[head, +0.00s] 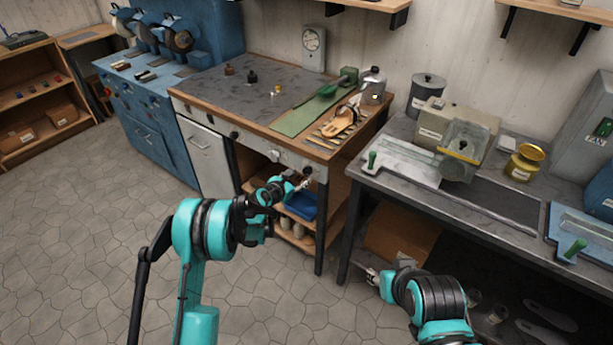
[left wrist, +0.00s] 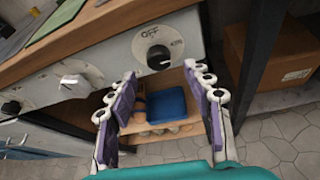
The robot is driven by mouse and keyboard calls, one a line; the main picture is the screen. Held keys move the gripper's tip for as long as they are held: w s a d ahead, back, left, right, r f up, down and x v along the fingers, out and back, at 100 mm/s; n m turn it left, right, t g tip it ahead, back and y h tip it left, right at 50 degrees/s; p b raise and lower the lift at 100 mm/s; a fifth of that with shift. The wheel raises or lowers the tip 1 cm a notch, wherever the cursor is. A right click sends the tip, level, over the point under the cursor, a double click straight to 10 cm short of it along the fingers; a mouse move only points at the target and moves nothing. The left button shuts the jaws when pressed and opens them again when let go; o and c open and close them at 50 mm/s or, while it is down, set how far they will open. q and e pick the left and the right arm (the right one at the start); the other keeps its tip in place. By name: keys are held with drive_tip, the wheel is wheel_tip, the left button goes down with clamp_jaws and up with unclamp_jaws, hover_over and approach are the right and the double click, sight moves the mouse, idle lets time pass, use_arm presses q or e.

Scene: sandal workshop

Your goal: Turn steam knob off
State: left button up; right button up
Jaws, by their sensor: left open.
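The round black knob (left wrist: 157,57) is on the grey front panel of the workbench, below a printed "OFF" label in the left wrist view. A pale mark shows low on its right side; it does not appear to point up at "OFF". In the head view the knob (head: 307,170) is near the panel's right end. My left gripper (left wrist: 160,76) is open, its two purple-padded fingers either side of and slightly below the knob, with nothing between them. It also shows in the head view (head: 301,182) close to the panel. My right gripper (head: 371,274) is low by the right bench; its jaw state is unclear.
More knobs (left wrist: 70,80) sit left along the panel. A blue bin (left wrist: 168,104) is on the shelf below. A sandal (head: 342,122) and tools lie on the benchtop (head: 215,88). A cardboard box (head: 400,235) stands under the right bench. Open floor (head: 85,235) lies left.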

sight(306, 173)
use_arm(q)
drive_tip(key=b+x, duration=0.1)
drive_tip(key=x, duration=0.4)
drive_tip(key=shift+c, duration=0.3)
drive_tip(key=c, duration=1.1)
